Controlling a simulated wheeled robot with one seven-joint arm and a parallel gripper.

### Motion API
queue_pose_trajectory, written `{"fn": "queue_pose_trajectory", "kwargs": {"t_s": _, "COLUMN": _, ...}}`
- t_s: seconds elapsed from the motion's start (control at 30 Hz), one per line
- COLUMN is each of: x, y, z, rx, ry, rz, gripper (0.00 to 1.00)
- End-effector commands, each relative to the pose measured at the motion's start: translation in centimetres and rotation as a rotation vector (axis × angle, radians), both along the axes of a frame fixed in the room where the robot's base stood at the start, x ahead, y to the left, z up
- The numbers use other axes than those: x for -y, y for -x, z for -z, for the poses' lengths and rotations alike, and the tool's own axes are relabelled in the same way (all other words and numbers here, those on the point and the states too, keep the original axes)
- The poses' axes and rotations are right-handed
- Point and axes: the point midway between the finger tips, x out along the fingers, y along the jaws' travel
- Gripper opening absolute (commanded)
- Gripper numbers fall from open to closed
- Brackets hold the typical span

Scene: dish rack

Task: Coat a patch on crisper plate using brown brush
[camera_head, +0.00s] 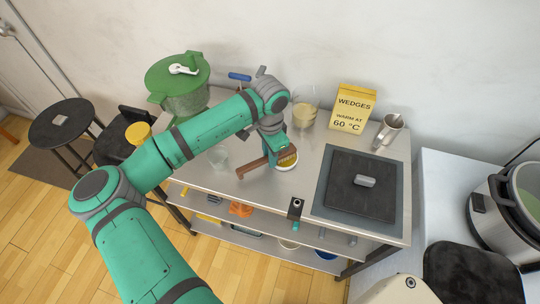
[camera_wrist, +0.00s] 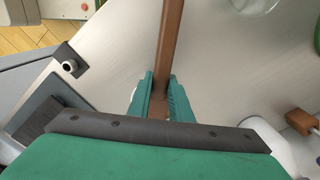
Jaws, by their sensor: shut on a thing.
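My gripper (camera_head: 273,162) is low over the metal table, and its teal fingers show in the wrist view (camera_wrist: 162,98). They are shut on the brown brush (camera_wrist: 173,42), whose long handle runs between them and out at the top of that view. In the head view the brush handle (camera_head: 250,166) sticks out to the left of the gripper. I cannot make out its bristles.
A yellow box (camera_head: 353,106), a metal jug (camera_head: 389,130) and a glass beaker (camera_head: 305,110) stand along the back. A green-lidded pot (camera_head: 178,78) is back left. A small black fixture (camera_head: 296,208) sits at the front edge. A brown block (camera_wrist: 303,121) shows at right in the wrist view.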

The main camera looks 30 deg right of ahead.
Motion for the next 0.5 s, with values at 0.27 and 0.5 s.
{"fn": "queue_pose_trajectory", "kwargs": {"t_s": 0.27, "x": 0.0, "y": 0.1, "z": -0.6, "rx": -0.002, "ry": -0.001, "rz": 0.0, "gripper": 0.0}}
{"fn": "queue_pose_trajectory", "kwargs": {"t_s": 0.5, "x": 0.0, "y": 0.0, "z": -2.3, "rx": 0.0, "ry": -0.001, "rz": 0.001, "gripper": 0.0}}
